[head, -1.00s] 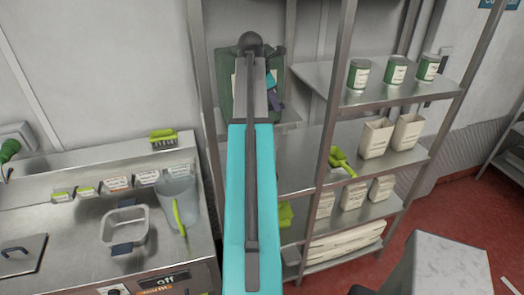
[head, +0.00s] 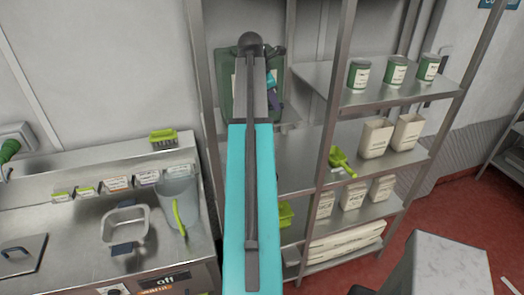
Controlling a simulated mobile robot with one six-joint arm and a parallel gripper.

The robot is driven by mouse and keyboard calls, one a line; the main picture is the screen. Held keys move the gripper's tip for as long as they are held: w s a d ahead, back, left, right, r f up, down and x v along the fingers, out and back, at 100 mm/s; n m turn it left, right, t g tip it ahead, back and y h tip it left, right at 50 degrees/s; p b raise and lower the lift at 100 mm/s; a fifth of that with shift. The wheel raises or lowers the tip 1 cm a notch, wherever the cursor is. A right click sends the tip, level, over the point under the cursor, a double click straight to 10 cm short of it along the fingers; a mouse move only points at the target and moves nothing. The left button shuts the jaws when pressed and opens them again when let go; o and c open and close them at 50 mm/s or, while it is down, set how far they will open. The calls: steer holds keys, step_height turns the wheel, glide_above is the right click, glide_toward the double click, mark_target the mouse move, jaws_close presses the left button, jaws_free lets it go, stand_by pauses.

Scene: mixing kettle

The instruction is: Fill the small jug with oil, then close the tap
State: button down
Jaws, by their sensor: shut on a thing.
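A dark green translucent container (head: 227,98) with a pale label stands on the upper shelf behind my arm. My arm covers much of it. My gripper (head: 273,54) is at this container, at the far end of the arm, and mostly hidden by the wrist. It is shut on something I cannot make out. A small blue-purple part (head: 272,84) shows beside the wrist, in front of the container; I cannot tell what it is. I cannot make out the small jug, the tap or any oil flow there.
A clear grey jug (head: 179,190) with a lime-handled tool stands on the left steel counter (head: 75,262), near a square basin (head: 125,228). A lime brush (head: 163,136) lies on the ledge. Shelf posts (head: 335,130) stand close right of my arm. Cans (head: 396,70) and bins (head: 376,137) stand on the right shelves.

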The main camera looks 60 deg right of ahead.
steer(key=c, duration=1.6)
jaws_free()
steer(key=shift+r, duration=0.1)
steer(key=shift+v, duration=3.4)
steer(key=shift+w+a, duration=0.1)
